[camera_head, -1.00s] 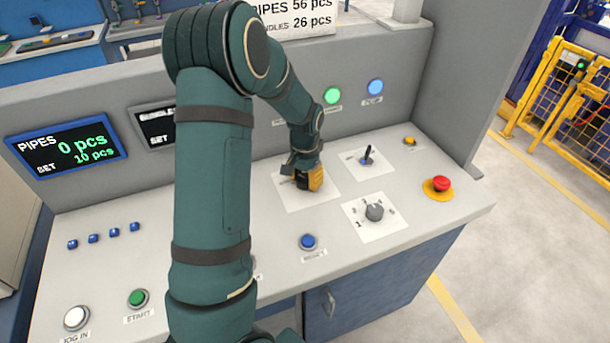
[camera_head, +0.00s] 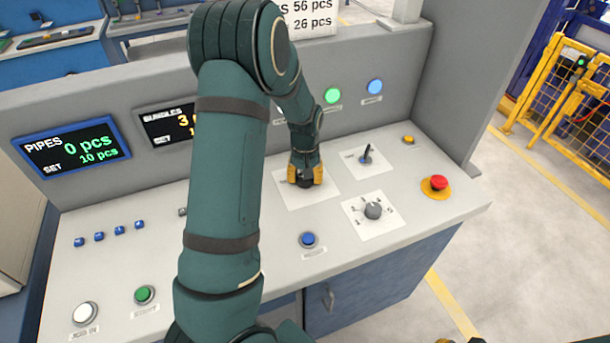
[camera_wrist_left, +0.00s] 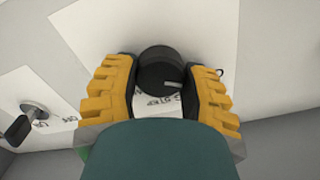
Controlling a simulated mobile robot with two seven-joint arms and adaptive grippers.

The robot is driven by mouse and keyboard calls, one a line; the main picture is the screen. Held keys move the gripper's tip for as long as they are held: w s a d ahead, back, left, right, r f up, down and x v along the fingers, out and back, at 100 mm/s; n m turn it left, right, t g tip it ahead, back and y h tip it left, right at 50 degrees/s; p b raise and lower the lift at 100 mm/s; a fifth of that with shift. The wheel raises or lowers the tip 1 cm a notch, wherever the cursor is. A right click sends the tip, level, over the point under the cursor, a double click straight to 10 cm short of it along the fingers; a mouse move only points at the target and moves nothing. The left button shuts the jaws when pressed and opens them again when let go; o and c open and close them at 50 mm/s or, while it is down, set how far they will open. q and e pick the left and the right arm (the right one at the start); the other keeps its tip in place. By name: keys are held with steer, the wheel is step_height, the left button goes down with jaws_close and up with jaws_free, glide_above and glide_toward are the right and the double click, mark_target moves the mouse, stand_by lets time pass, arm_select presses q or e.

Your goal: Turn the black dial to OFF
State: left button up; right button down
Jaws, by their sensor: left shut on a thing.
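The black dial (camera_head: 305,182) sits on a white label plate (camera_head: 288,196) on the sloping grey console. My left gripper (camera_head: 305,176) reaches down over it, with a yellow finger on each side. In the left wrist view the round dial (camera_wrist_left: 158,68) stands between the two yellow fingers, and my left gripper (camera_wrist_left: 160,88) is shut on it. The dial's pale pointer mark points to the right in that view. The printing below the dial is partly covered; "STEP" can be made out, and I cannot read an OFF mark for this dial.
A small lever switch (camera_head: 366,155) and a grey rotary knob (camera_head: 373,210) are close to the right. A red emergency button (camera_head: 439,183) is farther right, and a blue button (camera_head: 308,240) is in front. A small yellow and dark piece, perhaps my right gripper, shows at the bottom edge.

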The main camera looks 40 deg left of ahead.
stand_by(0.3)
arm_select(q)
steer(key=o, duration=1.2)
steer(key=shift+w, duration=0.1)
step_height(320, 180, up, 12)
steer(key=shift+r, duration=0.1)
